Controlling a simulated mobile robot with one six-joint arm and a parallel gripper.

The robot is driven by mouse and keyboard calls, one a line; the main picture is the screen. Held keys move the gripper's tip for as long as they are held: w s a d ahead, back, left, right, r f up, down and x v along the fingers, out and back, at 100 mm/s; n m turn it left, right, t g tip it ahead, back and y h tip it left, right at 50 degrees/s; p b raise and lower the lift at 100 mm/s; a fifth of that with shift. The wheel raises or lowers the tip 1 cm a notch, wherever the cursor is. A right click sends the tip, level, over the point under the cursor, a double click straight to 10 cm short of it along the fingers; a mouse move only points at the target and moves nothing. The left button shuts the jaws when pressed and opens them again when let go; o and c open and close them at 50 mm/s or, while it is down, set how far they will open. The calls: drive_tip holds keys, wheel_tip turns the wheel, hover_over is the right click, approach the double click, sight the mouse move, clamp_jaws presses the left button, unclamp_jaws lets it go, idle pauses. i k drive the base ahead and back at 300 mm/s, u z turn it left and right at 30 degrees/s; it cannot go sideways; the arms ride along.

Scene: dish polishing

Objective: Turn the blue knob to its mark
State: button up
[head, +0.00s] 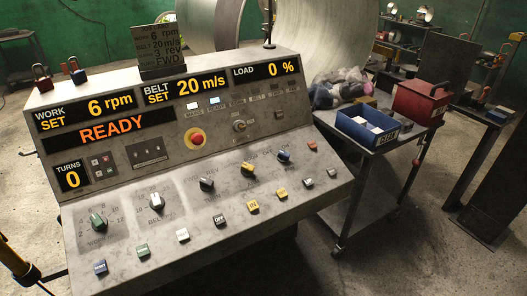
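My gripper is not in view.
Black (206,184), white-topped (156,202) and green (97,222) knobs continue the row leftward. Several push buttons line the front edge. A red emergency button (197,138) sits higher. The display reads READY (112,130). A cart with a blue bin (366,130) stands right.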

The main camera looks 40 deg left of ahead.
sight(282, 156)
drive_tip(key=z, duration=0.05)
drive_tip(key=k, duration=0.2)
drive_tip(key=u, duration=2.6)
drive_tip(key=k, duration=0.6)
drive_tip(key=z, duration=0.1)
drive_tip(key=i, duration=0.4)
drive_tip(key=u, duration=0.05)
